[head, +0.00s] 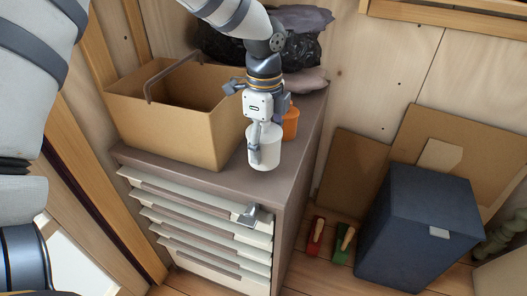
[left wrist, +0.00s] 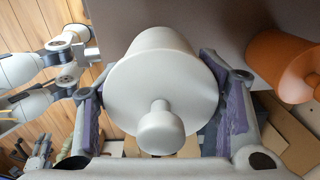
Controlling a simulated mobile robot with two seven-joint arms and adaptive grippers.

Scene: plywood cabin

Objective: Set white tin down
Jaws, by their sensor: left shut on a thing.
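The white tin (head: 266,152) is at the front right of the cabinet top (head: 215,184) in the head view. It looks upright; I cannot tell whether its base touches the surface. My left gripper (head: 257,140) comes down from above and is shut on the tin. In the left wrist view the tin (left wrist: 165,88), with its round knob, sits between the two purple-padded fingers (left wrist: 163,105). The gripper hides part of the tin in the head view.
An orange tin (head: 290,122) stands just behind the white tin. A tan open box (head: 175,132) with a dark handle is to the left. Dark bags (head: 305,48) lie behind. The cabinet's right edge is close. A dark blue box (head: 415,225) stands on the floor at right.

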